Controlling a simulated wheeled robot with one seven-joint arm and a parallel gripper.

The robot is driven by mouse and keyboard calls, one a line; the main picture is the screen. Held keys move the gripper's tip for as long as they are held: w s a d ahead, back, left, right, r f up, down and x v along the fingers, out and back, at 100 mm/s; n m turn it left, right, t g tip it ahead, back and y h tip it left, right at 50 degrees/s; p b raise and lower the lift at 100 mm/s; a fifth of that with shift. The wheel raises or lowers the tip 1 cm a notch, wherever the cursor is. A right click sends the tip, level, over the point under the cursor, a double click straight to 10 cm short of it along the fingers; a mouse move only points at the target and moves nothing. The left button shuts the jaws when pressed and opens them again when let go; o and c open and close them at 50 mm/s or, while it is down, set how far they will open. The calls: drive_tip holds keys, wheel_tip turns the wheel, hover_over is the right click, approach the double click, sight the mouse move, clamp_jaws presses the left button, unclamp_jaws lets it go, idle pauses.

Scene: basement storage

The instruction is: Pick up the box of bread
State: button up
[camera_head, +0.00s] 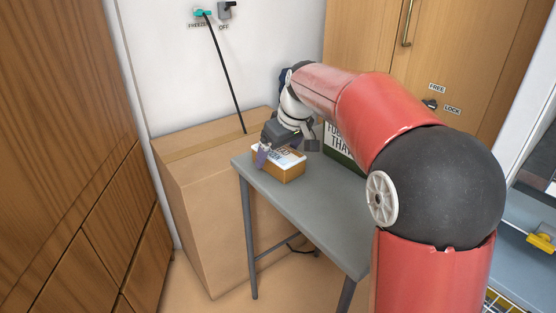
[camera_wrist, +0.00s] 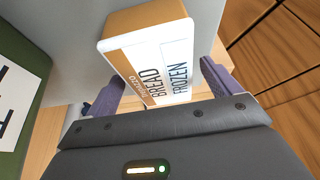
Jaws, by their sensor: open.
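The box of bread (camera_head: 279,168) is a small brown carton with a white label, standing on the grey table near its far left corner. In the wrist view the box (camera_wrist: 152,62) shows the words BREAD and FROZEN on its label. My gripper (camera_head: 283,152) is right above the box and close to it. In the wrist view my gripper (camera_wrist: 163,84) is open, with one purple finger on each side of the box's near end. I cannot tell whether the fingers touch it. Part of the box is hidden by the gripper in the head view.
A dark green box with a white label (camera_head: 341,143) stands on the table to the right, partly behind my arm. The grey table (camera_head: 318,205) is bare in front. A large cardboard box (camera_head: 203,218) stands behind and left of it. Wooden cabinets (camera_head: 75,150) line the left.

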sight(278, 150)
drive_tip(key=shift+w+a+f, duration=0.1)
drive_tip(key=shift+w+f, duration=0.05)
drive_tip(key=shift+f, duration=0.35)
drive_tip(key=c, duration=1.2)
drive_tip(key=shift+c, duration=0.2)
drive_tip(key=shift+r, duration=0.1)
wheel_tip(278, 150, up, 20)
drive_tip(key=p, duration=0.2)
